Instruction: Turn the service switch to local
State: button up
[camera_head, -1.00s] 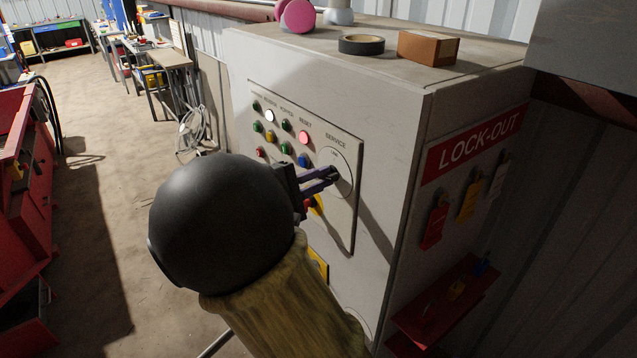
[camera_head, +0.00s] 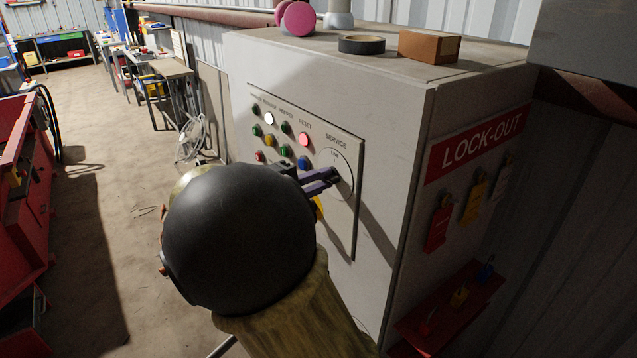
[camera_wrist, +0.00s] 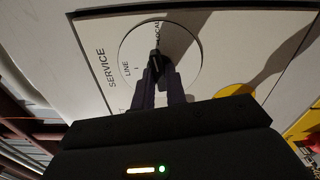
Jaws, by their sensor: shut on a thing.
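The service switch is a round white dial (camera_head: 341,159) marked SERVICE on the grey cabinet's front panel. The wrist view shows the dial plate (camera_wrist: 186,52) with LINE at the left and LOCAL at the top. Its small black knob (camera_wrist: 154,62) sits between my fingers, its far end towards the LOCAL label; I cannot tell whether it is fully there. My gripper (camera_head: 334,178) is shut on the knob with dark purple fingers. The fingers (camera_wrist: 159,80) hide the knob's near part, and in the head view they hide the knob.
Coloured buttons and lamps (camera_head: 285,128) are left of the dial. A yellow part (camera_wrist: 238,90) lies close beside my gripper. Tape (camera_head: 361,44) and a brown box (camera_head: 429,46) lie on the cabinet top. Lock-out tags (camera_head: 438,228) and a red shelf (camera_head: 440,315) are on its right side.

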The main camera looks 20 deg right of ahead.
jog(key=shift+m+b, duration=1.3)
jog(key=shift+b, duration=0.45)
jog(key=o, duration=0.9)
jog(key=shift+c, duration=0.2)
jog(key=shift+a, duration=0.15)
jog(key=p+v, duration=0.1)
jog(key=v, duration=0.5)
jog(key=shift+a, duration=0.4)
jog(key=shift+s, duration=0.1)
